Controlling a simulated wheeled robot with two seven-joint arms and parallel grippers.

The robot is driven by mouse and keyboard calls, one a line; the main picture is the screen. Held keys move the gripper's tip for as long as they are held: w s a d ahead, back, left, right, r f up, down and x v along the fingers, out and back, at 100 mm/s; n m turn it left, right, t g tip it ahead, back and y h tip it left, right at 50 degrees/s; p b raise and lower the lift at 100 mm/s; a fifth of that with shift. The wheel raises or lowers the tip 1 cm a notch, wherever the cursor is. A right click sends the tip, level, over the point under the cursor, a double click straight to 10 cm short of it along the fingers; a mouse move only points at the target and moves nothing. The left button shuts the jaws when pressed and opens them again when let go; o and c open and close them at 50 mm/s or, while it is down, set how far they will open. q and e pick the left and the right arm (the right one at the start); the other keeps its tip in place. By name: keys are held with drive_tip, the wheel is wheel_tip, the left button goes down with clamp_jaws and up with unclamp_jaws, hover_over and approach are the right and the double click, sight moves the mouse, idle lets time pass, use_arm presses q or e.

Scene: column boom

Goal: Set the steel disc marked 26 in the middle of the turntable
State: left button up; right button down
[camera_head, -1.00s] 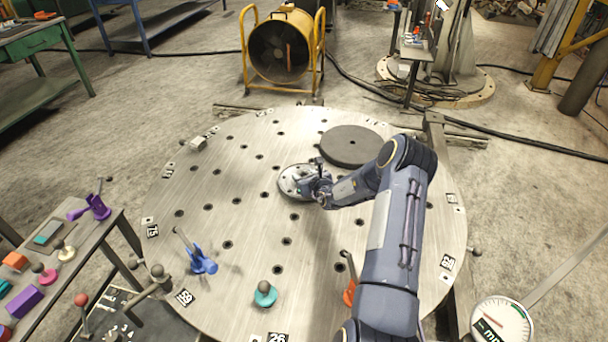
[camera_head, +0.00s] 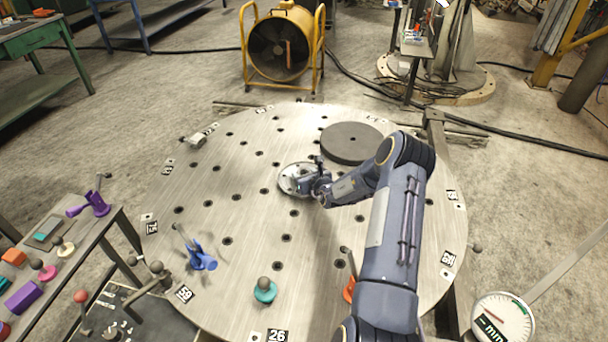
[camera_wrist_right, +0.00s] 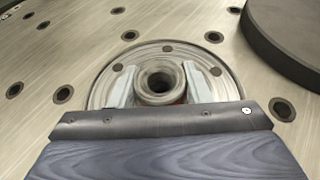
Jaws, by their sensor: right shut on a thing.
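The steel disc (camera_head: 291,180) lies flat on or just above the turntable (camera_head: 220,215), near its middle. In the right wrist view the disc (camera_wrist_right: 110,85) shows a round rim, several bolt holes and a raised central hub (camera_wrist_right: 160,82). My right gripper (camera_head: 308,183) reaches in from the right and is shut on the hub; in the wrist view its fingers (camera_wrist_right: 161,86) stand on either side of it. The near part of the disc is hidden by the gripper. No 26 is readable on the disc; a 26 tag (camera_head: 277,336) sits on the turntable's near edge. My left gripper is not in view.
A dark round plate (camera_head: 352,143) lies on the turntable behind my right gripper. A blue clamp (camera_head: 201,260), a teal knob (camera_head: 264,290) and an orange part (camera_head: 349,290) stand near the front. A side table (camera_head: 75,255) with coloured parts is at left. A dial gauge (camera_head: 502,322) is at right.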

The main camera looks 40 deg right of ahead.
drive_tip(key=shift+w+f+b, duration=0.1)
drive_tip(key=shift+f+b, duration=0.2)
drive_tip(key=shift+b, duration=0.15)
drive_tip(key=c, duration=0.7)
unclamp_jaws()
drive_tip(key=v, duration=0.7)
drive_tip(key=shift+s+a+b, duration=0.1)
drive_tip(key=shift+s+b, duration=0.25)
drive_tip(key=shift+s, duration=0.1)
